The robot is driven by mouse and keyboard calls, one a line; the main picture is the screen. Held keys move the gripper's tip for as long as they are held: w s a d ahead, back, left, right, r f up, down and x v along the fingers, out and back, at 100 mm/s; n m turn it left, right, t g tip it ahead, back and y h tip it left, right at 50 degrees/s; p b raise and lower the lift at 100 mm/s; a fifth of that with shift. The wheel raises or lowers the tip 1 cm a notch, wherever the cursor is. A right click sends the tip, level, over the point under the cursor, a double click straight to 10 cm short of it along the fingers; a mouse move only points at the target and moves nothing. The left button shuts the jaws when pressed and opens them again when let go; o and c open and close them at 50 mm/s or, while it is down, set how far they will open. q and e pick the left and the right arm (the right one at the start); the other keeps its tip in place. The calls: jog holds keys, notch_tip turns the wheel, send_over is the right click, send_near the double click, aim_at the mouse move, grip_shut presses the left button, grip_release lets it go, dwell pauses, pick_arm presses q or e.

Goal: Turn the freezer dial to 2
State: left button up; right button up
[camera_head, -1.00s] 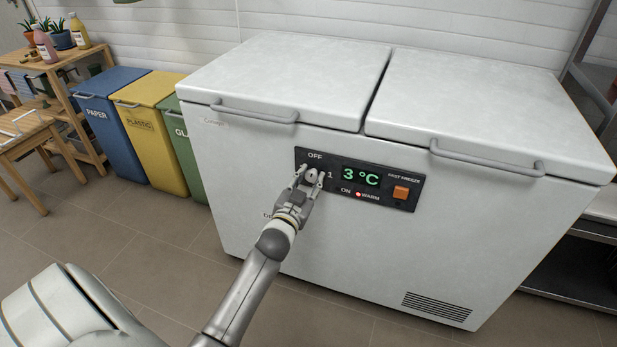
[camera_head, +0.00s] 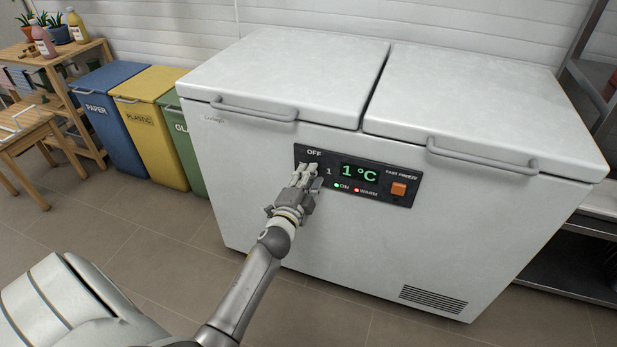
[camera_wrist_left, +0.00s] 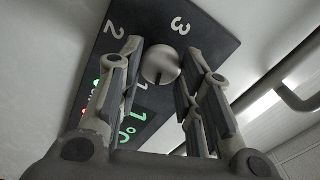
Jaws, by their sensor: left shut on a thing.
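The white chest freezer (camera_head: 260,190) has a black control panel (camera_head: 409,193) on its front. Its round grey dial (camera_wrist_left: 160,66) shows between my fingers in the left wrist view, with the marks 1, 2 and 3 around it. I cannot tell which mark it points at. In the head view my fingers largely hide the dial; OFF and 1 are readable. My left gripper (camera_head: 309,170) is shut on the dial; its fingers also show in the left wrist view (camera_wrist_left: 160,80). The display (camera_head: 359,173) reads 1 °C. The green ON and red WARM lights are lit. My right gripper is out of view.
An orange fast freeze button (camera_head: 398,189) is right of the display. Grey handles (camera_head: 254,111) stick out above the panel. Blue (camera_head: 115,125), yellow (camera_head: 152,140) and green bins stand left of the freezer. The floor in front is clear.

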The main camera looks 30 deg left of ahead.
pick_arm(q)
jog(key=shift+a+f+m+p, duration=0.15)
jog(key=shift+m+p, duration=0.15)
jog(key=shift+m, duration=5.2)
jog(key=shift+f+m+p, duration=0.1)
jog(key=shift+m+p, duration=0.2)
jog(key=shift+m, duration=5.2)
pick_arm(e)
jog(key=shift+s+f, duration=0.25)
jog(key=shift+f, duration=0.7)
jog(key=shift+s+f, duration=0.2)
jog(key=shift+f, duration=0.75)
